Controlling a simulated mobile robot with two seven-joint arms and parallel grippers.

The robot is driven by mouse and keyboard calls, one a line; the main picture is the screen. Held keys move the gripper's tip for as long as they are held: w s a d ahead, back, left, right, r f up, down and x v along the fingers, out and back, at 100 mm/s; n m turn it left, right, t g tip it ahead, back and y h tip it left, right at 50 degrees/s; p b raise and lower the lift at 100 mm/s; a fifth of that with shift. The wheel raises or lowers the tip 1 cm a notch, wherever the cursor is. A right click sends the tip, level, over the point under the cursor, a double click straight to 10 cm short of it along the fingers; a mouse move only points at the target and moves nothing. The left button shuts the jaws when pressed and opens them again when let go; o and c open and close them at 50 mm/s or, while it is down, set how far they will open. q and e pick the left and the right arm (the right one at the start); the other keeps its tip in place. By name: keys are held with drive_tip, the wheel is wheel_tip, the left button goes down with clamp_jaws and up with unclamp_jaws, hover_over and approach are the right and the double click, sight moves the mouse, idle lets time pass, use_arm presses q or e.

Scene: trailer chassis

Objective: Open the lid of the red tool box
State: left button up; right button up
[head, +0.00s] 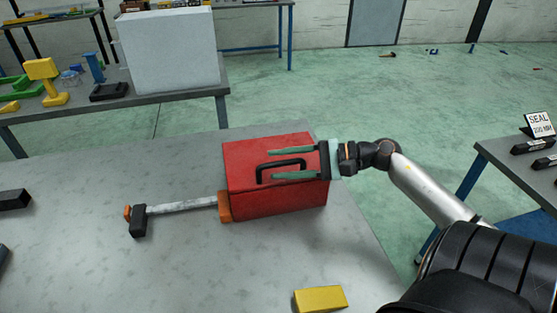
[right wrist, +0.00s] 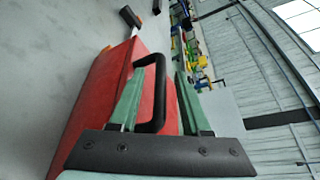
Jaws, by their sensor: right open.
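The red tool box (head: 277,205) stands on the grey table with its lid closed. A black handle (head: 262,171) is on its red top face; the handle (right wrist: 162,112) also shows in the right wrist view. My right gripper (head: 274,164) comes in from the right with its green fingers spread over the top, one on the far side of the handle and one near its near side. In the right wrist view the fingers (right wrist: 166,70) are apart, with the handle near or between them; contact is unclear. My left gripper is not in view.
A hammer-like tool (head: 180,206) with an orange grip lies left of the box, its grip close to the box. A yellow block (head: 320,299) lies near the front edge. A second table (head: 178,91) with a pale box stands behind.

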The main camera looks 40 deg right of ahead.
drive_tip(key=shift+w+a+f, duration=0.15)
drive_tip(key=shift+w+a, duration=0.2)
drive_tip(key=shift+c, duration=0.4)
clamp_jaws()
idle(0.9)
